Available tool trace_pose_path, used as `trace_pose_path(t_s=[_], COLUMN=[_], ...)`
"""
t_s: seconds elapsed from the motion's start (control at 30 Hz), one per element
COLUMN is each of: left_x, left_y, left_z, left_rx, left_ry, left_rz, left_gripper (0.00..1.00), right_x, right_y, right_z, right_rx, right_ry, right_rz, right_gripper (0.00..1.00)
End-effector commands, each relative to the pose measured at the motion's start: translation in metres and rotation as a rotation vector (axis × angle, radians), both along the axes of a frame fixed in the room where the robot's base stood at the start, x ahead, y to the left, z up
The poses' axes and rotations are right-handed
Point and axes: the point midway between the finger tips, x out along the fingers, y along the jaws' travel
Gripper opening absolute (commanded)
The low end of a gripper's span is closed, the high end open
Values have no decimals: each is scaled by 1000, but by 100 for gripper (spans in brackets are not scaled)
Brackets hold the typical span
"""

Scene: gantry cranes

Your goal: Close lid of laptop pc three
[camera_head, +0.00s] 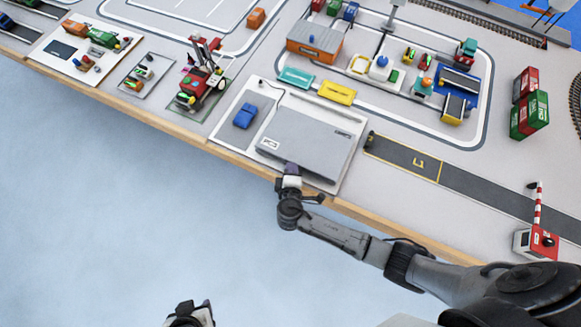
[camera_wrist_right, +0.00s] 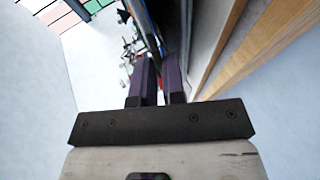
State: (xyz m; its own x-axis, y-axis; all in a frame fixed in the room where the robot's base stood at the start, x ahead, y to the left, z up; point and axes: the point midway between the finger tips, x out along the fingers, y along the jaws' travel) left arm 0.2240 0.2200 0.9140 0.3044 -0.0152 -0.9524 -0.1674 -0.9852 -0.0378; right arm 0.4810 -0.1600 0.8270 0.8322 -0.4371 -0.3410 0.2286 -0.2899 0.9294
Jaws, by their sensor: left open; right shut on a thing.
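A grey laptop (camera_head: 312,135) sits on a light board at the table's front edge. In the head view its lid lies flat or nearly flat over the base; I cannot tell whether a gap is left. My right gripper (camera_head: 291,171) is at the laptop's near edge, shut on the lid. In the right wrist view its two purple fingers (camera_wrist_right: 160,80) are close together, with a thin dark edge running up between them; the laptop's face is mostly hidden there. My left gripper (camera_head: 194,312) is open and empty, low in the head view, well away from the table.
A blue toy car or mouse-like item (camera_head: 245,116) lies left of the laptop. A red-and-green toy tractor (camera_head: 200,85) stands further left. A dark toy road (camera_head: 405,158) runs right, past a red-and-white barrier (camera_head: 538,240).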

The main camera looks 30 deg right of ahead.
Motion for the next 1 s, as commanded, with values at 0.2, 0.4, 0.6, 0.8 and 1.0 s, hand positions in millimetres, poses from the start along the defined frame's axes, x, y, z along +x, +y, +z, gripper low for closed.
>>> trace_pose_path(t_s=[0.2,0.4,0.6,0.8,1.0], left_x=[0,0,0,0,0], left_y=[-3,-3,-2,0,1], left_z=[-4,-3,-3,-4,-3], left_rx=[-9,-11,-8,0,4], left_ry=[-1,-1,-2,-2,-2], left_rz=[5,6,5,0,-2], left_gripper=[43,43,43,43,43], right_x=[0,0,0,0,0], right_y=[-2,-3,-3,-2,-1], right_z=[-6,-6,-6,-5,-5], right_rx=[1,1,1,0,0], right_ry=[1,0,0,0,0], right_rz=[-5,-7,-7,-5,-3], right_gripper=[0,0,14,32,32])
